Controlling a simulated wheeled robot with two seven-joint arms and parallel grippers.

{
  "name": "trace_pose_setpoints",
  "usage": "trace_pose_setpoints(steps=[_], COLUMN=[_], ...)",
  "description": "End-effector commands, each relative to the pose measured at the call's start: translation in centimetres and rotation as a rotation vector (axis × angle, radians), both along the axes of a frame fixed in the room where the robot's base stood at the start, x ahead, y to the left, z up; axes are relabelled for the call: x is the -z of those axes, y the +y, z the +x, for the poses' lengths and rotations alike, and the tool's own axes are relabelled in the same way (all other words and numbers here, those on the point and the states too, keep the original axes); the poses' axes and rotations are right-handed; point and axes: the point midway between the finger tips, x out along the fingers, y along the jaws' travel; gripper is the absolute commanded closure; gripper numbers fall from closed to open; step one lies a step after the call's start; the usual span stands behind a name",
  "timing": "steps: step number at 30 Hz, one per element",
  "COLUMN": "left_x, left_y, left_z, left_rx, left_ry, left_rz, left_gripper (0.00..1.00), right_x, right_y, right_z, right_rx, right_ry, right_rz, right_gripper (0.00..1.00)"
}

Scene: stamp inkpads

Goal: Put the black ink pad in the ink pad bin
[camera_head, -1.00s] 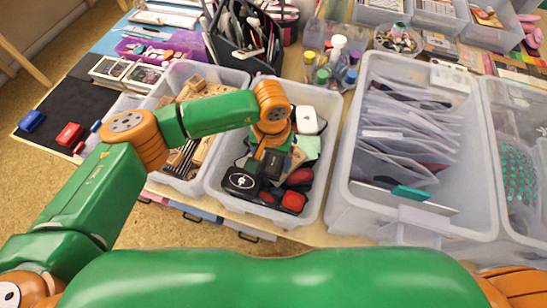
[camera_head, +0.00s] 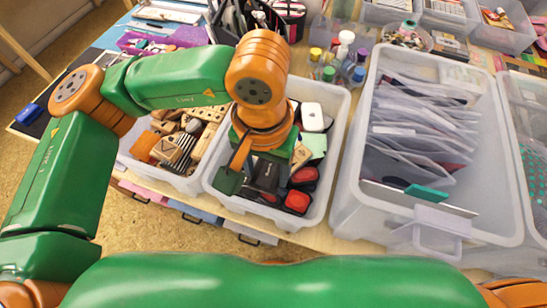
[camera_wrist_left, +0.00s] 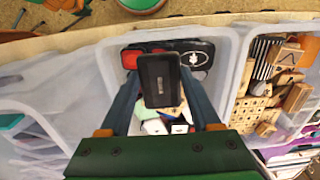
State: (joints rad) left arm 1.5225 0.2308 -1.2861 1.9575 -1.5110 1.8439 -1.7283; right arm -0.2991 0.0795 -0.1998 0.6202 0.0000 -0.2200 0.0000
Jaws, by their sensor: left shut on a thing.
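My left gripper (camera_wrist_left: 163,90) is shut on a black ink pad (camera_wrist_left: 160,80), which sits between its two fingers in the left wrist view. Behind the pad lies the clear ink pad bin (camera_wrist_left: 226,75), with red, black and white pads in it. In the head view my left gripper (camera_head: 258,175) is over the left half of that bin (camera_head: 338,122). The held pad (camera_head: 267,173) is dark there and partly covered by the gripper. I cannot tell how high it is above the pads below. My right gripper is not in view.
A bin of wooden stamps (camera_head: 160,172) stands directly left of the ink pad bin. A larger bin of envelopes (camera_head: 345,205) stands to its right. Small ink bottles (camera_head: 338,62) stand behind it. A blue pad (camera_head: 28,113) lies at the far left.

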Motion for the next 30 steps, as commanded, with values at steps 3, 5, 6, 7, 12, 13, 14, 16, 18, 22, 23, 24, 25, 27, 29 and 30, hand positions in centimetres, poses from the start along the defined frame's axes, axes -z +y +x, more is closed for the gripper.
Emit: trace_pose_setpoints(steps=[3, 5, 6, 7, 12, 13, 14, 16, 18, 22, 23, 24, 25, 27, 29, 30], left_x=[-0.9, -1.5, -1.9, -2.0, -1.3, -0.9, -0.4, 0.8, 1.9, 3.2, 3.4, 3.5, 3.5, 3.5, 3.5, 3.5], left_y=[0.4, 0.7, 0.7, 0.8, -0.9, -1.3, -1.6, -2.1, -2.0, -1.5, -1.4, -1.3, -1.3, -1.3, -1.3, -1.3], left_z=[-3.0, -4.1, -4.7, -5.0, -3.3, -2.4, -1.4, 1.1, 3.6, 6.7, 7.1, 7.4, 7.5, 7.6, 7.5, 7.5], left_rx=[0.006, 0.005, 0.004, 0.003, -0.004, -0.006, -0.008, -0.012, -0.013, -0.007, -0.006, -0.004, -0.002, 0.0, 0.001, 0.0], left_ry=[-0.005, -0.006, -0.004, -0.003, -0.001, 0.0, 0.001, 0.0, -0.001, -0.003, -0.003, -0.004, -0.003, -0.003, -0.003, -0.003], left_rz=[-0.004, -0.002, -0.002, -0.002, 0.003, 0.002, 0.003, 0.003, 0.003, 0.003, 0.003, 0.002, 0.001, 0.001, 0.001, 0.001], left_gripper=[0.88, 0.88, 0.88, 0.88, 0.88, 0.88, 0.88, 0.88, 0.88, 0.88, 0.88, 0.88, 0.88, 0.88, 0.88, 0.88], right_x=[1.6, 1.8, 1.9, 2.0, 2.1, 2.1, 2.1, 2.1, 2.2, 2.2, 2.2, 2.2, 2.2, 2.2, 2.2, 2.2], right_y=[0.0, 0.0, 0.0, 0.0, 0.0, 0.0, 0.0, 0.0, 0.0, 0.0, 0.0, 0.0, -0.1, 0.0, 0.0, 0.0], right_z=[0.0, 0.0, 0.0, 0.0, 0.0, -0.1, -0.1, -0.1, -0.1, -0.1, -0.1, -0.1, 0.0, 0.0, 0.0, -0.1], right_rx=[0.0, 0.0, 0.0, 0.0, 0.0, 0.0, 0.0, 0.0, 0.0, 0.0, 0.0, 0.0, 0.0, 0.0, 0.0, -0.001], right_ry=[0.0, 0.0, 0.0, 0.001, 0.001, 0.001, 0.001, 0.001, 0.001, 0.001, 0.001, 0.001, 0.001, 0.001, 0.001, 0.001], right_rz=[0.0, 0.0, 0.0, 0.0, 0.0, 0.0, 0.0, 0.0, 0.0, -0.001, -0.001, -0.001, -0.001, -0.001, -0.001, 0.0], right_gripper=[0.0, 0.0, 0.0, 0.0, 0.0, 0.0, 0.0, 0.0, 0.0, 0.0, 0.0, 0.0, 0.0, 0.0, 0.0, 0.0])
